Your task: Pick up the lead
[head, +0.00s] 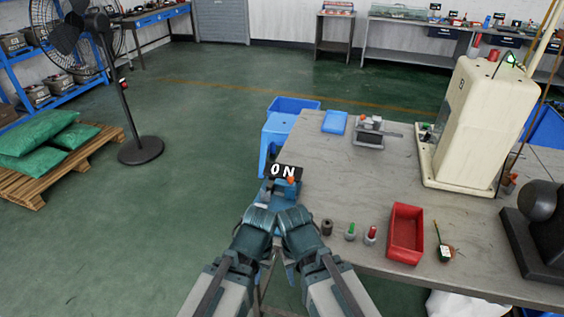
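A thin dark green lead (440,236) appears to lie on the grey table near its front edge, right of the red tray. A small white tag and a brown end show at its lower end. My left gripper (264,218) and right gripper (293,218) are close together at the table's left edge, well to the left of the lead. The fingers are too small and hidden by my arms to tell whether they are open or shut. Nothing is seen held in them.
A red tray (405,234) stands between my grippers and the lead, with several small pieces left of it. A black press-like block (538,240) is to the right. A cream machine (485,120) stands behind. A blue device with an ON sign (284,171) is at the left edge.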

